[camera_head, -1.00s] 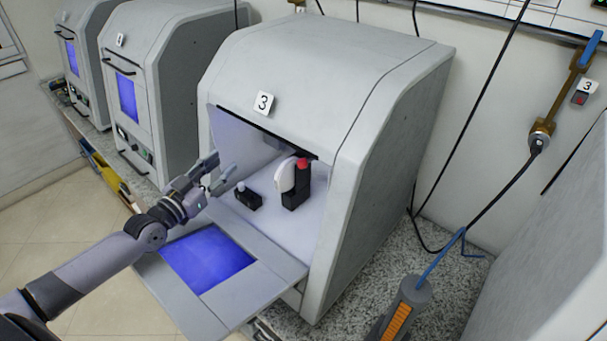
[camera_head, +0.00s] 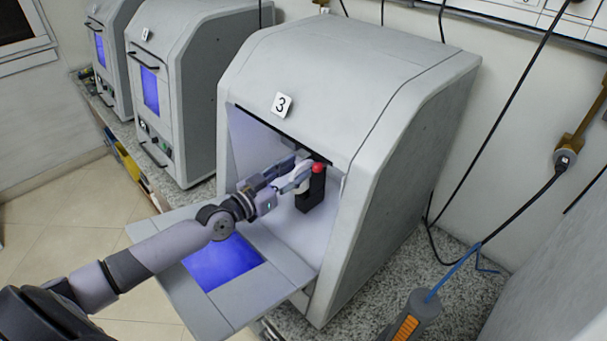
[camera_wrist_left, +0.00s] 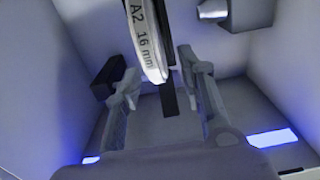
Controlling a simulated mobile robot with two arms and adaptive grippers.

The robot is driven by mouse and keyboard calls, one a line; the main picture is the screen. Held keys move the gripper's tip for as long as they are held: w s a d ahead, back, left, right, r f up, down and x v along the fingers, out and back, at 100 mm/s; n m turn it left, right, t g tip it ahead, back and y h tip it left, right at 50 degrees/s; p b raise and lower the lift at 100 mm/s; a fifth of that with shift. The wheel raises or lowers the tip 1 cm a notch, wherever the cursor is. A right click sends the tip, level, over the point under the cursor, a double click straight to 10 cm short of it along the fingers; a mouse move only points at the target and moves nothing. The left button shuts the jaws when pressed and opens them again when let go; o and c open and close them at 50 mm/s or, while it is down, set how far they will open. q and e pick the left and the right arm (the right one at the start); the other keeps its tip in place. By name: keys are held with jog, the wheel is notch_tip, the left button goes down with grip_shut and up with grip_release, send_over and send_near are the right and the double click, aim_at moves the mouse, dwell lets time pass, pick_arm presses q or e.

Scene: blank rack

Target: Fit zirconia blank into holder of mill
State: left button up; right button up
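The white zirconia blank (camera_wrist_left: 148,42), marked "A2 16 mm", stands on edge inside mill 3 (camera_head: 345,85). In the left wrist view it is between the two fingers of my left gripper (camera_wrist_left: 162,88), with gaps visible on both sides. The gripper is open. In the head view my left gripper (camera_head: 298,174) reaches through the open front and mostly hides the blank. The black holder (camera_head: 312,192) with a red knob (camera_head: 318,168) stands just right of the fingers. Whether the blank is seated in the holder cannot be told. My right gripper is not in view.
The mill's door (camera_head: 287,258) is folded down below my left arm. Another mill (camera_head: 190,75) stands to the left. A grey tool with an orange panel (camera_head: 407,328) is at the lower right. The granite counter (camera_head: 455,285) beside mill 3 is mostly clear.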

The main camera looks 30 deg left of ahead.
pick_arm(q)
jog(key=shift+w+d, duration=0.25)
jog(key=shift+w, duration=0.3)
jog(key=shift+s, duration=0.1)
jog(key=shift+c, duration=0.3)
grip_shut()
